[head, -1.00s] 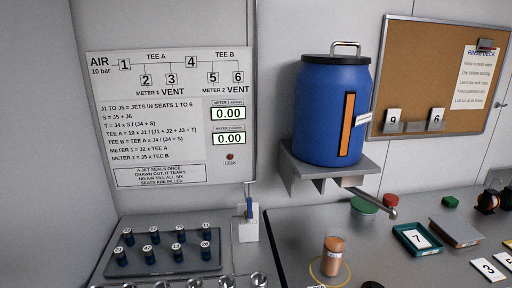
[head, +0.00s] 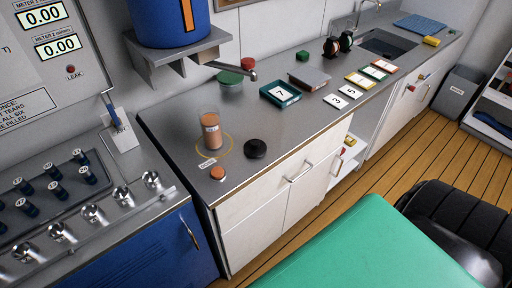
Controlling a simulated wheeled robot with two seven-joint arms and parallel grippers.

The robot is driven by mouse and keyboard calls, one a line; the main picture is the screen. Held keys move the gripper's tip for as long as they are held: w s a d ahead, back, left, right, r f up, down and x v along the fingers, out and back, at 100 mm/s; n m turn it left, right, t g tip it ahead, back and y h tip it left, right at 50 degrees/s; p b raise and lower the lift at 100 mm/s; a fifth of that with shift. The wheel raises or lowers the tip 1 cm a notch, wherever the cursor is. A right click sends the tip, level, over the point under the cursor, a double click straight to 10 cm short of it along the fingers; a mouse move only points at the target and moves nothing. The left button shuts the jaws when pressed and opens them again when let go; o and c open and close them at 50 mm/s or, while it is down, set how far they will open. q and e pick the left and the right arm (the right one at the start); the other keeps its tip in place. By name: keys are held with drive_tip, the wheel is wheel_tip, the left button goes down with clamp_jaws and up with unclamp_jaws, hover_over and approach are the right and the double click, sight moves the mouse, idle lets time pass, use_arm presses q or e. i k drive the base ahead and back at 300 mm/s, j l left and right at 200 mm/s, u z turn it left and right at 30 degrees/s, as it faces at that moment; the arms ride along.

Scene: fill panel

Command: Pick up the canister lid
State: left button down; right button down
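A clear canister (head: 209,131) with orange-brown contents stands upright on the grey counter, inside a thin yellow ring (head: 229,151). A round black lid-like piece with a small knob (head: 255,148) lies on the counter just right of it. A small orange-topped disc (head: 218,173) lies in front of the canister. No writing names either piece, so I cannot tell for certain which is the canister lid; the black one looks most like it. Neither of my grippers is in view.
Behind are a blue barrel (head: 170,20) on a bracket with a spout, green (head: 230,77) and red (head: 248,64) discs, and a teal tray (head: 280,94) marked 7. Number cards (head: 335,101) lie farther right. A green surface (head: 360,250) fills the lower front. The counter's front edge near the black piece is clear.

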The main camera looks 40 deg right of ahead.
sight(254, 148)
drive_tip(key=l+z, duration=0.2)
drive_tip(key=z, duration=0.45)
drive_tip(key=k, duration=0.05)
